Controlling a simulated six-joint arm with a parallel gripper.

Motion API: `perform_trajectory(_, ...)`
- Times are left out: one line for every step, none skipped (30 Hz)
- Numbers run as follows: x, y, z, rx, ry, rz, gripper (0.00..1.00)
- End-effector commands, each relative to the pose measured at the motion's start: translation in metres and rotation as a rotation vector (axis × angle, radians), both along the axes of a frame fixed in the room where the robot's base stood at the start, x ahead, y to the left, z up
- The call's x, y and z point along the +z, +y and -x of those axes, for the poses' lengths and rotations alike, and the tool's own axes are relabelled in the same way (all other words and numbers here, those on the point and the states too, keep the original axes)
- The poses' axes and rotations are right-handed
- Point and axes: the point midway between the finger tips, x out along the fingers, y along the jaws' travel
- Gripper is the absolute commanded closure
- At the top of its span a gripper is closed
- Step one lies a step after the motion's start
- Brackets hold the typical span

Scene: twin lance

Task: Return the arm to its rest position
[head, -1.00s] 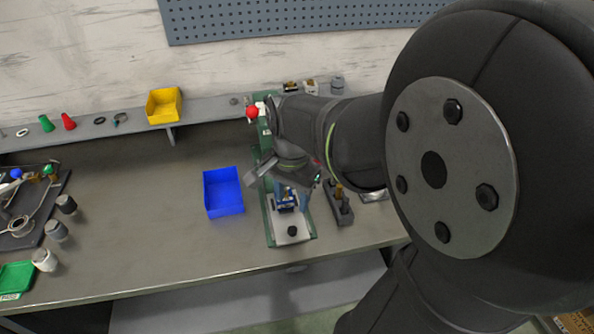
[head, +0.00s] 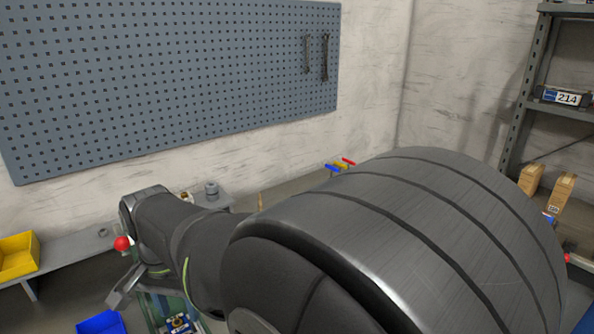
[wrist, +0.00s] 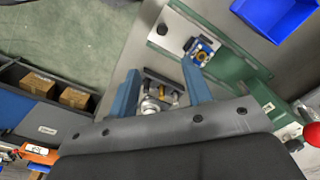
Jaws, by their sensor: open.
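In the wrist view my gripper (wrist: 160,68) shows two blue fingers spread wide apart, with nothing held between them. Past the right finger stands a green-based fixture (wrist: 235,70) with a small blue-and-brass part (wrist: 203,50) on it. The fingers look apart from that part, though their height above the bench is hard to judge. In the head view my arm fills the lower middle and hides much of the bench. The fixture's green frame (head: 153,308) shows at the bottom edge; my fingertips cannot be made out there.
A red ball knob (head: 122,243) on the fixture stands close to my wrist. A blue bin (head: 102,322) and a yellow bin (head: 17,256) lie left. A pegboard (head: 170,85) hangs behind. A metal shelf (head: 520,130) stands at right. In the wrist view, open floor (wrist: 75,45) shows.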

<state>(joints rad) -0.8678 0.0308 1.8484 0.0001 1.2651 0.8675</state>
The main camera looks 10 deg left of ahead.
Motion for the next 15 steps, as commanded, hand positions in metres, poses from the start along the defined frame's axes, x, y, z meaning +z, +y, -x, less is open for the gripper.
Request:
perform_trajectory(-0.004, 0.000, 0.000, 0.000, 0.001, 0.001, 0.55)
perform_trajectory(-0.007, 0.000, 0.000, 0.000, 0.001, 0.001, 0.55)
perform_trajectory(-0.012, 0.000, 0.000, 0.000, 0.002, 0.002, 0.55)
perform_trajectory(-0.016, 0.000, 0.000, 0.000, 0.002, 0.003, 0.55)
perform_trajectory(-0.021, 0.000, 0.000, 0.000, 0.002, 0.002, 0.55)
perform_trajectory(-0.029, 0.000, 0.000, 0.000, 0.003, 0.003, 0.55)
perform_trajectory(-0.035, 0.000, 0.000, 0.000, 0.003, 0.003, 0.55)
perform_trajectory(-0.041, -0.001, 0.000, 0.000, 0.003, 0.004, 0.55)
perform_trajectory(-0.049, 0.000, 0.000, 0.000, 0.003, 0.004, 0.55)
perform_trajectory(-0.055, 0.000, 0.000, 0.000, 0.003, 0.003, 0.55)
perform_trajectory(-0.061, -0.001, 0.001, 0.000, 0.004, 0.004, 0.55)
perform_trajectory(-0.069, 0.000, 0.000, 0.000, 0.003, 0.003, 0.55)
perform_trajectory(-0.075, 0.000, 0.000, 0.000, 0.003, 0.003, 0.55)
perform_trajectory(-0.081, -0.001, 0.000, 0.000, 0.003, 0.004, 0.55)
perform_trajectory(-0.089, -0.001, 0.000, 0.000, 0.002, 0.003, 0.55)
